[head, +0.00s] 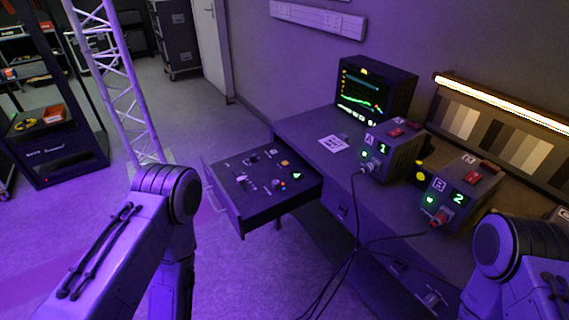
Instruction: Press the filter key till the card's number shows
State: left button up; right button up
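A small white card (333,143) with dark marks lies on the desk in front of the monitor; its print is too small to read. Box A (392,152) shows a green 1 on its display, and box B (461,197) shows a green 2. Each box has a red part on top. An open drawer panel (262,182) holds several small keys and knobs, with a lit green mark (297,176). I cannot tell which key is the filter key. My two arms show at the lower left and lower right, but neither gripper's fingers are in view.
A monitor (374,90) with coloured traces stands at the back of the desk (308,130). Dark cables hang from the box fronts down past the desk edge. A lit bar (505,103) sits above a grey chart (490,135). A truss (118,85) stands at the left.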

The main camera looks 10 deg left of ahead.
dwell(0.4)
pick_arm(q)
grip_shut()
dwell(1.5)
